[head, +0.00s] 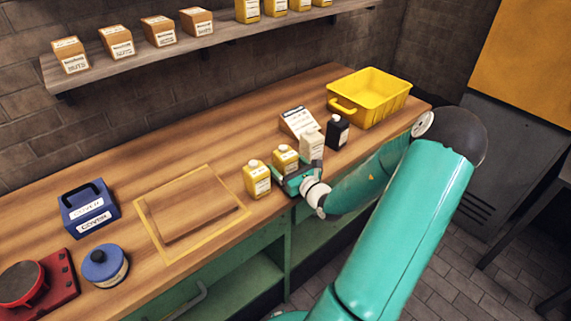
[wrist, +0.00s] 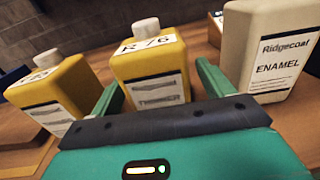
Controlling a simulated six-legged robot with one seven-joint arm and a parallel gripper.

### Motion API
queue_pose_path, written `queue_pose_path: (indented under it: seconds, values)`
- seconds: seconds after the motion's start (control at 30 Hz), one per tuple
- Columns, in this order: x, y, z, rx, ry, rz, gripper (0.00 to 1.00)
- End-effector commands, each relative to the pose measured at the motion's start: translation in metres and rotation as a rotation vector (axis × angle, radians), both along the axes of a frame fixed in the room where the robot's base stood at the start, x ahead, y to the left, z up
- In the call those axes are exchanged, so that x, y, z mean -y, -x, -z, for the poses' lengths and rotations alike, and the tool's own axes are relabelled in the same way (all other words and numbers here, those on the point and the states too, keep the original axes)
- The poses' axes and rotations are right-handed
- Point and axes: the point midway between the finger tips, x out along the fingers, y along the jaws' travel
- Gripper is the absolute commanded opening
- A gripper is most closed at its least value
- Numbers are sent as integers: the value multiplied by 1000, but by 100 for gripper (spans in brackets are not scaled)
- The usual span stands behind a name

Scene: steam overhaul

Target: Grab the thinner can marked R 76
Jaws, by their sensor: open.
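The yellow thinner can marked R 76 (wrist: 150,68) stands upright on the bench with a pale cap; in the head view it is the right one of two yellow cans (head: 285,158). My gripper (head: 299,176) is open at its front side. In the wrist view my gripper's green fingers (wrist: 158,82) stand apart on either side of this can, and its lower part is hidden behind the gripper body. I cannot tell whether a finger touches it. A second yellow can (wrist: 45,95) stands to the left, its marking hard to read; it also shows in the head view (head: 256,180).
A cream enamel can (wrist: 268,50) stands close by the right finger. A black bottle (head: 337,133), a white-labelled box (head: 299,121) and a yellow crate (head: 380,103) stand farther right. A yellow-outlined square (head: 190,213), blue box (head: 88,208) and blue-lidded tin (head: 105,266) are left.

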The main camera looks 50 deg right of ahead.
Motion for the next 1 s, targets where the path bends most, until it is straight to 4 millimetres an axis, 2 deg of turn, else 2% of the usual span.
queue_pose_path:
  seconds: [0.17, 0.4, 0.47, 0.7, 1.0]
  values:
    - [3, -22, 0, 2, -1, -1, 80]
    - [3, -24, -1, 1, 0, 0, 80]
    - [3, -24, -1, 1, 0, 0, 70]
    - [4, -23, 0, 1, 0, 0, 23]
    - [4, -24, -2, 2, 1, 0, 23]
